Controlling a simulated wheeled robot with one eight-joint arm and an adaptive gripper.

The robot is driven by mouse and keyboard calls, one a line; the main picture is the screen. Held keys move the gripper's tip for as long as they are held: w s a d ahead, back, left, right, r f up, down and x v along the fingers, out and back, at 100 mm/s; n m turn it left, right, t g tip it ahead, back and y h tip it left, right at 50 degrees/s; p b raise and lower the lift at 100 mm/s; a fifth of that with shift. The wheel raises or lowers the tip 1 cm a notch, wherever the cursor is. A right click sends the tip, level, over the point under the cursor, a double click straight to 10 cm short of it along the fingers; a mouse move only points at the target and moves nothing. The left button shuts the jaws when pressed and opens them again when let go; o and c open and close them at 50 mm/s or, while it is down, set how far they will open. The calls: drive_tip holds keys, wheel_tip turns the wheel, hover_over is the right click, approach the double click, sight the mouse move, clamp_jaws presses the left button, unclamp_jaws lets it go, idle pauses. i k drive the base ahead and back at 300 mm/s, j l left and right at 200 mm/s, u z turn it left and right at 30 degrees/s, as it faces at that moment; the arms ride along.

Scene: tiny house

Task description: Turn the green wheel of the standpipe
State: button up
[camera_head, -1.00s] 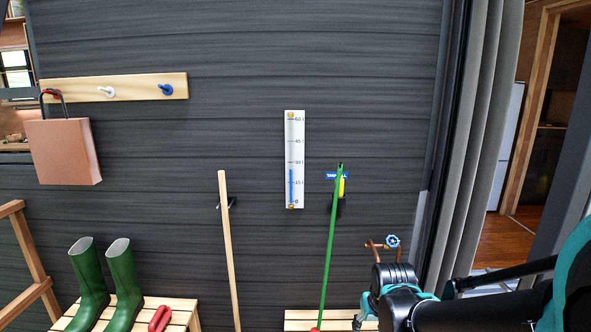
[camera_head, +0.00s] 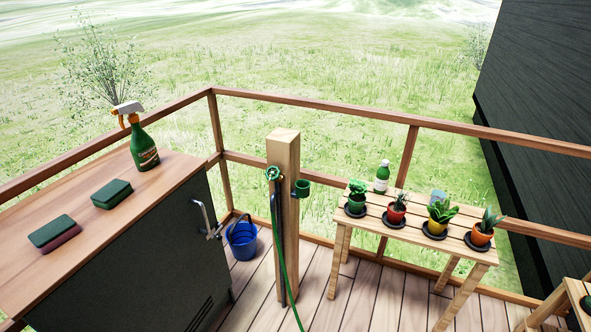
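The standpipe is a square wooden post (camera_head: 286,215) standing on the deck near the railing corner. A small green wheel (camera_head: 272,173) sits on the upper left part of its front. A green hose (camera_head: 282,265) runs down the post below the wheel to the deck. A green cup-like item (camera_head: 302,187) is at the post's right side. My gripper is not in view.
A dark cabinet (camera_head: 150,262) with a wooden top stands at left, holding a spray bottle (camera_head: 143,147) and sponges (camera_head: 111,194). A blue bucket (camera_head: 242,238) is behind. A plant table (camera_head: 400,228) stands right. Deck boards (camera_head: 375,300) in front look clear.

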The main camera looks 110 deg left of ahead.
sight(273, 175)
drive_tip(key=u, duration=1.95)
drive_tip(key=j+u, duration=0.35)
drive_tip(key=u, duration=0.15)
drive_tip(key=i+j+u, duration=0.1)
drive_tip(key=j+u, duration=0.15)
drive_tip(key=u, duration=0.25)
drive_tip(key=i+j+u, duration=0.15)
drive_tip(key=j+u, duration=0.15)
drive_tip(key=u, duration=0.15)
